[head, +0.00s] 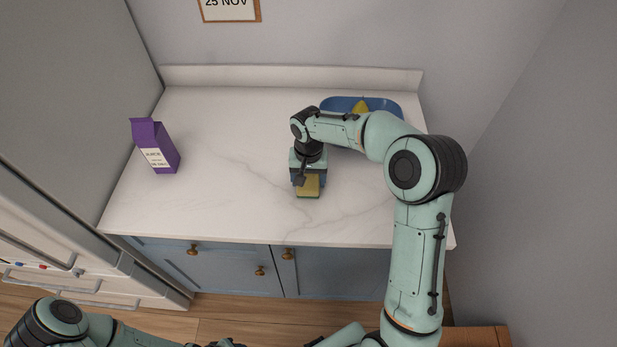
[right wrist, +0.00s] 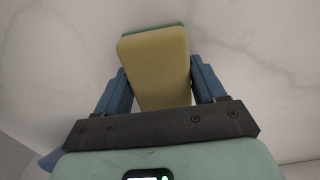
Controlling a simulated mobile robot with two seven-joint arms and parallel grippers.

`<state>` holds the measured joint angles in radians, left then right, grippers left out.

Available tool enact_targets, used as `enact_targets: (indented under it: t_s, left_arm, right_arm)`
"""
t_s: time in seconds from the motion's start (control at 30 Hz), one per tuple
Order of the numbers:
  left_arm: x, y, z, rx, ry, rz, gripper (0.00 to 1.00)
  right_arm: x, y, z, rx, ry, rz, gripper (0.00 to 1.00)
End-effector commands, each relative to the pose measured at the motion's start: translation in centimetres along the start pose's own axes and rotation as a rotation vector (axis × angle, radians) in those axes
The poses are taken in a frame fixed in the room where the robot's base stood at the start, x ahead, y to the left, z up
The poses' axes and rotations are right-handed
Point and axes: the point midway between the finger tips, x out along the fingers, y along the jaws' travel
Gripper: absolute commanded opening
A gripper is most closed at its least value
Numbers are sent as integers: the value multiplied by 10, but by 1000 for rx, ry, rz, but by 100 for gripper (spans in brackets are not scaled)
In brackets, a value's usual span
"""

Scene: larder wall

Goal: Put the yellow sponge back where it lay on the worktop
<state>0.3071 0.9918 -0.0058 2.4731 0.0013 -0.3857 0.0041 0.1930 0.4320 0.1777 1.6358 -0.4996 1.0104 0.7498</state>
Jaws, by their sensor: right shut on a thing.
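The yellow sponge (head: 308,187) has a green layer on one side. My right gripper (head: 307,182) is shut on it, over the middle of the white worktop (head: 230,185). In the right wrist view the sponge (right wrist: 157,65) sits between the two blue fingers of the gripper (right wrist: 162,90), its green layer showing at the far edge. Whether the sponge touches the worktop or is just above it, I cannot tell. My left arm shows at the bottom left of the head view, but its gripper fingers cannot be made out.
The worktop between carton and sponge is clear. Blue cupboards (head: 210,262) are below the front edge.

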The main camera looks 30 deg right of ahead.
Motion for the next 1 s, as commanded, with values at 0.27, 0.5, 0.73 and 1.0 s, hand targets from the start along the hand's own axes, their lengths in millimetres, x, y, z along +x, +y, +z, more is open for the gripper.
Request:
enact_targets:
  t_s: [0.27, 0.5, 0.73, 1.0]
  left_arm:
    - [2, -1, 2, -1, -2, -1, 43]
    - [2, -1, 1, -1, -2, -1, 43]
    - [-2, 1, -1, 1, 2, 1, 43]
    - [-8, 5, -6, 3, 8, 3, 43]
  right_arm:
    - [3, 0, 0, 0, -1, 0, 92]
    - [3, 0, 0, 0, 0, 0, 95]
    - [-13, -1, -1, 0, 4, -2, 95]
    - [-71, -1, -1, 0, 6, -3, 95]
